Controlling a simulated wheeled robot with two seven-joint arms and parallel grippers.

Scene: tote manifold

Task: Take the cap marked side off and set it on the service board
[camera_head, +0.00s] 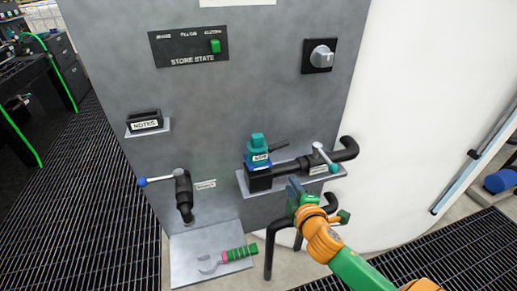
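A black pipe manifold (292,171) sits on a small grey shelf on the panel. A teal cap (257,141) tops a blue collar (257,160) at its left end. The collar has a white label too small to read surely. My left gripper is out of view.
A black pipe (184,195) with a blue-ended lever stands out left of the manifold. Above are a notes holder (146,121), a store state plate (189,47) and a grey knob (322,55). Dark bent pipes (270,245) stand below the shelf near my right arm.

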